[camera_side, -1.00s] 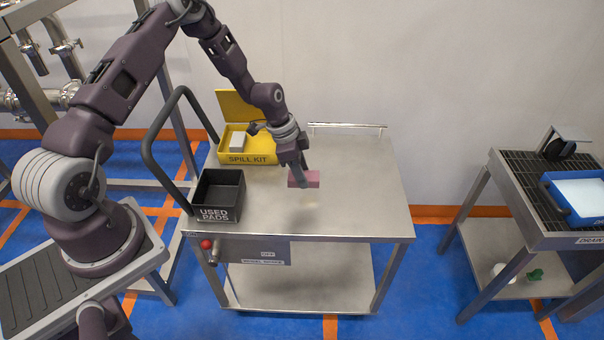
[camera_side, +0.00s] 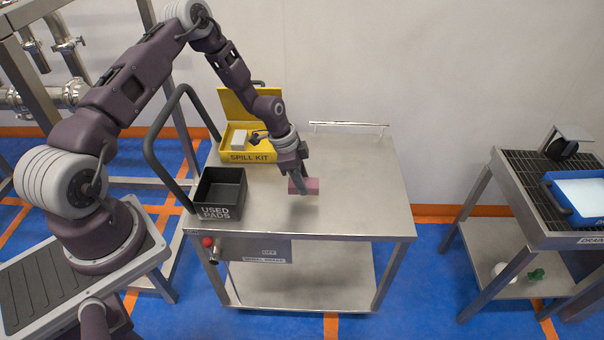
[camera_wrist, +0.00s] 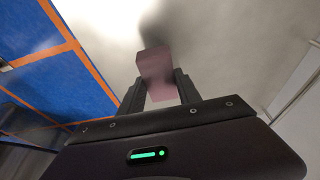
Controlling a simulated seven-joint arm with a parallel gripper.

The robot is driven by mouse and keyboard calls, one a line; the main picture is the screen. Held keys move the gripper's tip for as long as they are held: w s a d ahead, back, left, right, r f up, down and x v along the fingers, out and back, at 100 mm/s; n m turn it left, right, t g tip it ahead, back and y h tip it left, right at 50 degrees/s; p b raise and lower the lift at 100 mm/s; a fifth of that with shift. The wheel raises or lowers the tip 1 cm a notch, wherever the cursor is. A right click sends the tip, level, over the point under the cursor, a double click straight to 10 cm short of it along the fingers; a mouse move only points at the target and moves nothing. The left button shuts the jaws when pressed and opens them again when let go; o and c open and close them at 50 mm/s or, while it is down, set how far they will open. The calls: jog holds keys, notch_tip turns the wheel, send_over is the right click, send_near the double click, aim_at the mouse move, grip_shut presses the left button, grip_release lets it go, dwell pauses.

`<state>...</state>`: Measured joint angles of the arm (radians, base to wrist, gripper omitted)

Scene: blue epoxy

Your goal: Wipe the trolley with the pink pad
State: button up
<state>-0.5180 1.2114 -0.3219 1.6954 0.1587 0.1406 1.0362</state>
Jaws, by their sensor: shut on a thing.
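The pink pad (camera_side: 304,186) is a small block held between the fingers of my gripper (camera_side: 301,178), low over the middle of the trolley top (camera_side: 360,190). In the wrist view the pink pad (camera_wrist: 155,72) sits between both dark fingers of my gripper (camera_wrist: 158,88), with the grey steel top beyond it. I cannot tell for certain whether the pad touches the surface. The trolley top looks bare metal around the pad. The patch right under the pad is hidden.
A black bin marked USED PADS (camera_side: 220,192) stands at the trolley's left front. A yellow spill kit box (camera_side: 248,153) with its lid up is behind it. A dark handle (camera_side: 150,150) rises at the left. The right half of the top is clear. A drain stand (camera_side: 520,190) is apart at right.

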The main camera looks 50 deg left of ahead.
aim_at(316, 191)
jog(key=shift+f, duration=1.6)
jog(key=shift+w+d+f, duration=0.4)
jog(key=shift+f, duration=0.15)
grip_shut()
jog(key=shift+w+d, duration=1)
jog(key=shift+d, duration=0.1)
jog(key=shift+s+a, duration=1.35)
jog(key=shift+a, duration=0.05)
jog(key=shift+a+r, duration=0.1)
jog(key=shift+r, duration=3.95)
